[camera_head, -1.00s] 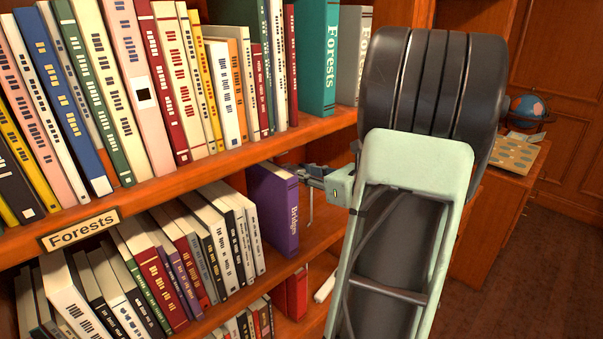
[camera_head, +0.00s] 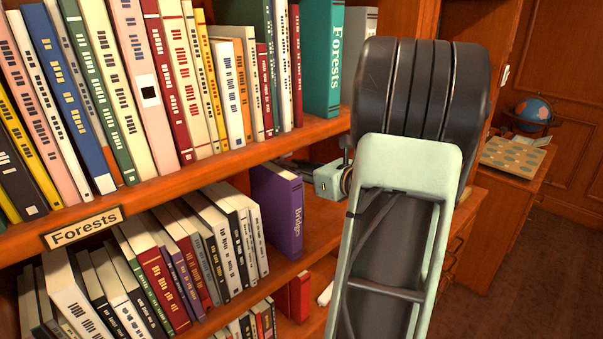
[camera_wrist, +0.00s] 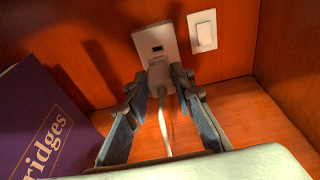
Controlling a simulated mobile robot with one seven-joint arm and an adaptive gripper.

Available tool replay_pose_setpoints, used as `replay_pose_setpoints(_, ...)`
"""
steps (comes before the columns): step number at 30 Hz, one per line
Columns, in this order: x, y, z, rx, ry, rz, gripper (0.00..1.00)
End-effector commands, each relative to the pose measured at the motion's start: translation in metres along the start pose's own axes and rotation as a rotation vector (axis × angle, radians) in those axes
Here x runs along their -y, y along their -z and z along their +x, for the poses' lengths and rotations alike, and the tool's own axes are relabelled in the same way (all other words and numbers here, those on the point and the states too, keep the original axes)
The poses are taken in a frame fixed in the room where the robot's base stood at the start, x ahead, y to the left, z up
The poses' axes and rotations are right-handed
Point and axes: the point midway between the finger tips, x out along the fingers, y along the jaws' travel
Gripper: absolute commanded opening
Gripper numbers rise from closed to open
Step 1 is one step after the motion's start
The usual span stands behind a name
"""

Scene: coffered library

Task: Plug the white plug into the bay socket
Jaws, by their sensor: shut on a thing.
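In the wrist view my gripper (camera_wrist: 162,83) is shut on the white plug (camera_wrist: 160,76), with one finger on each side. A white cord (camera_wrist: 168,132) runs from the plug back toward me. The plug lies against the lower part of the white bay socket (camera_wrist: 155,40) on the back wall, and a dark opening shows above it. I cannot tell how deep the plug sits. In the head view my gripper (camera_head: 326,181) reaches into the bay beside the purple book; its fingertips, plug and socket are hidden or too small to tell.
The purple "Bridges" book (camera_head: 278,208) stands at the bay's left side, and also shows in the wrist view (camera_wrist: 48,125). A white switch (camera_wrist: 203,31) is right of the socket. A "Forests" label (camera_head: 84,229) marks the shelf edge. Bare shelf lies right of the book.

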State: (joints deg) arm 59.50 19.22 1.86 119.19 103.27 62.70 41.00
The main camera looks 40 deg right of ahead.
Motion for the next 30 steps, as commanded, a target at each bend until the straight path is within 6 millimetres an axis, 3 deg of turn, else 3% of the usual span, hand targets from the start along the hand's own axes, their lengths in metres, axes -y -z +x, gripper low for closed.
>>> replay_pose_setpoints(9,-0.001,-0.003,0.014,0.0,-0.001,0.001,0.0)
replay_pose_setpoints(30,-0.001,-0.003,0.015,0.001,-0.001,0.0,0.0)
